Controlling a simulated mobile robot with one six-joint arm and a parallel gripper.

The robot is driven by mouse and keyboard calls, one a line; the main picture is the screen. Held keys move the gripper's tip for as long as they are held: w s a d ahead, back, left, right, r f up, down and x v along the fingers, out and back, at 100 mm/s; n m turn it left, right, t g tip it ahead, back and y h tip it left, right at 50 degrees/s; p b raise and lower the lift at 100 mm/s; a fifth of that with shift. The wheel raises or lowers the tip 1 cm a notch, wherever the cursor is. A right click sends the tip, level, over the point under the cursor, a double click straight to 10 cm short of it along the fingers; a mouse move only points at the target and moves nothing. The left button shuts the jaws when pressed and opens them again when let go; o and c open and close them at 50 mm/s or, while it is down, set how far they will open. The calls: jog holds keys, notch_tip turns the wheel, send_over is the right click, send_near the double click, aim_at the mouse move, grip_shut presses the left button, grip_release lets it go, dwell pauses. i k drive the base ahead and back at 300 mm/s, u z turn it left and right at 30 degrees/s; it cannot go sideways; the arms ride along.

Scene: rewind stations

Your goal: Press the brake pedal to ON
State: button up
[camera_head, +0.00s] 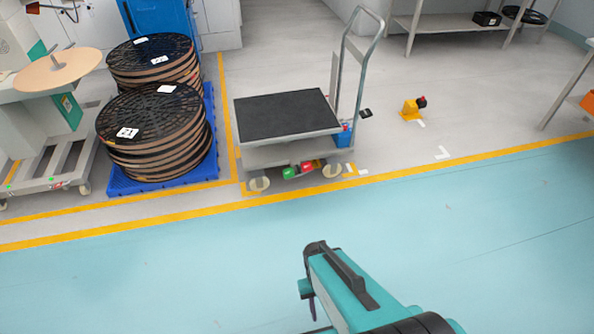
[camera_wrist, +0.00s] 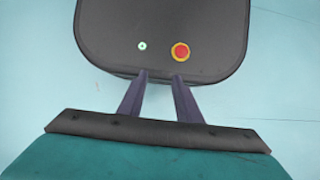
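A platform cart (camera_head: 287,112) with a dark deck and a tall metal handle stands just beyond the yellow floor line. Low under its near edge are a green pedal-like part (camera_head: 289,173) and a red one (camera_head: 308,167), between the casters. They are small, and I cannot tell which is pressed or read any marking. My gripper (camera_wrist: 160,76) shows two dark fingers held apart with nothing between them, pointing down over my own dark base. In the head view my teal arm is at the bottom, well short of the cart, and hides most of the gripper.
Stacked black reels (camera_head: 155,133) stand on a blue pallet (camera_head: 205,165) left of the cart. A shelf (camera_head: 440,22) is behind. The blue-green floor (camera_head: 180,270) before the cart is clear.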

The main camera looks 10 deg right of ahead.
aim_at(307, 167)
jog(key=k, duration=0.65)
jog(key=u, duration=0.5)
jog(key=i, duration=1.4)
jog(key=u, duration=0.25)
